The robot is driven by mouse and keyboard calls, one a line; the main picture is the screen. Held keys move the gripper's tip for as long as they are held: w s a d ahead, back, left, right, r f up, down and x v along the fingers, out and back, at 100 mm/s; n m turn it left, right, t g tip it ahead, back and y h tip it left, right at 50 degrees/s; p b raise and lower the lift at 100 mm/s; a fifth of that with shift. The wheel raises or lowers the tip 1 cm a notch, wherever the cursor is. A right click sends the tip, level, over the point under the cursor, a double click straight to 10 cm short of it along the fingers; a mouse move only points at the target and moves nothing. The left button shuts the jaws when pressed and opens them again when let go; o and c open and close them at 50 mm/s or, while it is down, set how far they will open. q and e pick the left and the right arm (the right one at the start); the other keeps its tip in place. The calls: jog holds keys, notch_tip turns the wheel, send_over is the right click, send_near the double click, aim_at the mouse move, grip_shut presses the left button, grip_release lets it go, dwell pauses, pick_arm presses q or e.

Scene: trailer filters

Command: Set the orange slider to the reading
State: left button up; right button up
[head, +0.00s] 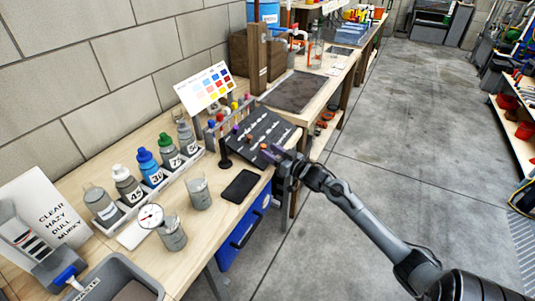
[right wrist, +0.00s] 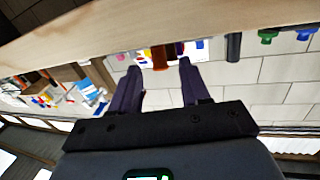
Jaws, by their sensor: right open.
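A dark sloped panel (head: 266,130) with several rows of white marks and small coloured knobs stands on the bench. My right gripper (head: 268,153) is at the panel's lower right edge, with its purple fingers reaching toward it. In the right wrist view the fingers (right wrist: 159,82) are spread apart. An orange-brown piece (right wrist: 160,57) shows beyond and between the fingertips; I cannot tell if it is the orange slider or if a finger touches it. A round dial gauge (head: 151,216) sits at the front. My left gripper is out of view.
Labelled bottles (head: 150,167) stand in a white tray left of the panel. A glass beaker (head: 200,194) and a black flat pad (head: 241,186) lie nearer. A colour chart (head: 205,88) and tubes stand behind. The floor right of the bench is clear.

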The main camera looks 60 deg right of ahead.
jog(key=shift+w+d, duration=0.15)
jog(key=shift+w, duration=0.9)
grip_shut()
